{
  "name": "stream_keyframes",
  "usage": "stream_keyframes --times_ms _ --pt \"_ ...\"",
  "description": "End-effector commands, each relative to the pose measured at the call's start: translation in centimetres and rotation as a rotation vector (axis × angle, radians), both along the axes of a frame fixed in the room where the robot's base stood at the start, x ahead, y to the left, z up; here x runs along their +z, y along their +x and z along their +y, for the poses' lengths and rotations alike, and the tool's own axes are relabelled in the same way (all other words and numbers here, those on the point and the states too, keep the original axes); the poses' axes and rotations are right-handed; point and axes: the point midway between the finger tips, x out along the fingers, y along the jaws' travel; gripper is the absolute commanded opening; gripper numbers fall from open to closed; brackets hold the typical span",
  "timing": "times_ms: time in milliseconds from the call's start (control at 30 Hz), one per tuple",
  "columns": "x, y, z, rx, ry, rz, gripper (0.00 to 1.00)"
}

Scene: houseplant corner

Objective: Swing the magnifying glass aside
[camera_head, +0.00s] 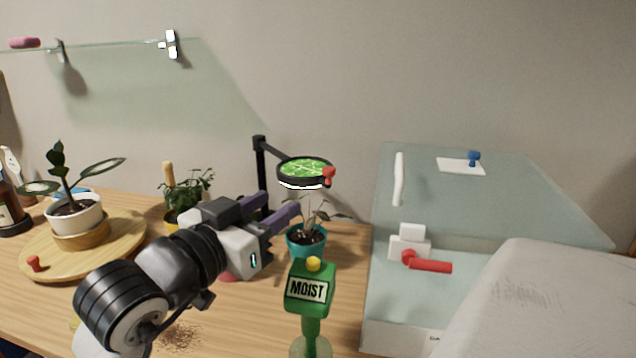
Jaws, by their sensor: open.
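The magnifying glass (304,170) is a round lens in a dark rim, showing a green veined image. It hangs on a black stand (262,165) above a small plant in a teal pot (306,243). A red knob (328,176) sits on the right side of its rim. My gripper (280,212) has purple fingers and is open, below and left of the lens, apart from the red knob. Whether the fingers touch the stand's post behind them I cannot tell.
A green "MOIST" meter (310,290) stands in front of the teal pot. A glass case (395,310) with a red handle (430,265) fills the right. A yellow-potted plant (180,215) and a round wooden board (120,255) stand left. A glass shelf (110,47) hangs above.

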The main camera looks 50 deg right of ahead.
Motion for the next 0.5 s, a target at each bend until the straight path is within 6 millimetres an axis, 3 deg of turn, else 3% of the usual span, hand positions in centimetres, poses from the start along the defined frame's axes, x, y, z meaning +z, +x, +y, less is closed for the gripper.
stream_keyframes --times_ms 500 --pt "0.3 1.3 -9.9 -0.005 0.003 0.007 0.41"
